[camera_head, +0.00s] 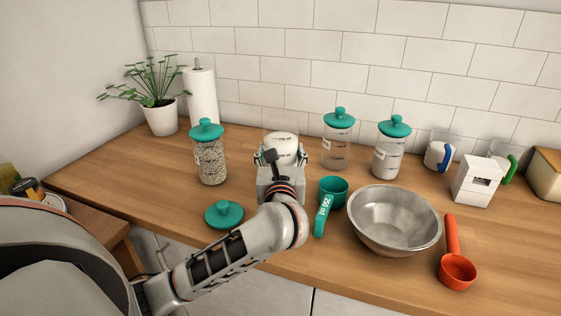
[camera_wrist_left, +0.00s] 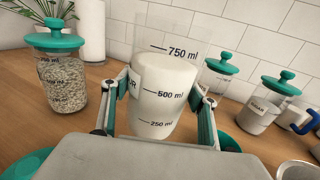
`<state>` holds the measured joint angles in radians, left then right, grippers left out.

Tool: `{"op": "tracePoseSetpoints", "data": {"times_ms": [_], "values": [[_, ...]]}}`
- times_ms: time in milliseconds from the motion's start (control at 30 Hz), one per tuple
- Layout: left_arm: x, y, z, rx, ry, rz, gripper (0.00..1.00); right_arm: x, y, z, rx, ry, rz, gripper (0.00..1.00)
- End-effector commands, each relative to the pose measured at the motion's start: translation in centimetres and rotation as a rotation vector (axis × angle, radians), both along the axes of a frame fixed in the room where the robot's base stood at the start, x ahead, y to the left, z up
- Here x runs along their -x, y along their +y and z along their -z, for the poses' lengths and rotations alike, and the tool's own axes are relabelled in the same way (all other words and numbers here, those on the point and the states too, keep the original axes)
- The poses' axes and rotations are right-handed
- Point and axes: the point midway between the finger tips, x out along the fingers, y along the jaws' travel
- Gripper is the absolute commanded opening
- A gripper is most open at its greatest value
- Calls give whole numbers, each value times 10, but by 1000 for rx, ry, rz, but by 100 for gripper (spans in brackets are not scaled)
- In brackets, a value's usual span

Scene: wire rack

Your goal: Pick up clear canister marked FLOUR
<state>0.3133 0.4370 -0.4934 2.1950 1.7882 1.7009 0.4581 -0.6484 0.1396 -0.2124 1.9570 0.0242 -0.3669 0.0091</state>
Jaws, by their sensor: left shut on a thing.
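The clear canister (camera_head: 283,145) is lidless, with white contents up to about its upper half. A teal lid (camera_head: 223,214) lies on the counter at front left. My right gripper is not in view.
A lidded grain canister (camera_head: 209,160) stands left, two lidded canisters (camera_head: 337,155) (camera_head: 388,160) right. A teal measuring cup (camera_head: 333,190), metal bowl (camera_head: 396,220) and red scoop (camera_head: 457,268) stand right of my arm. A paper roll (camera_head: 201,98) and plant (camera_head: 160,118) are behind.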

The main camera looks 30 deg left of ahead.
Motion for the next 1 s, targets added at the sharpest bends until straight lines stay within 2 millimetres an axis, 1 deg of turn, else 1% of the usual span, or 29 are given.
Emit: {"op": "tracePoseSetpoints", "data": {"times_ms": [33,600,1000], "values": [[0,0,-10,2,-7,0,23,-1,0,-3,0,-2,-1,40],[0,0,-74,1,-8,0,23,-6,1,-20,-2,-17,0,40],[0,0,-108,0,-6,0,23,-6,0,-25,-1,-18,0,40]]}}
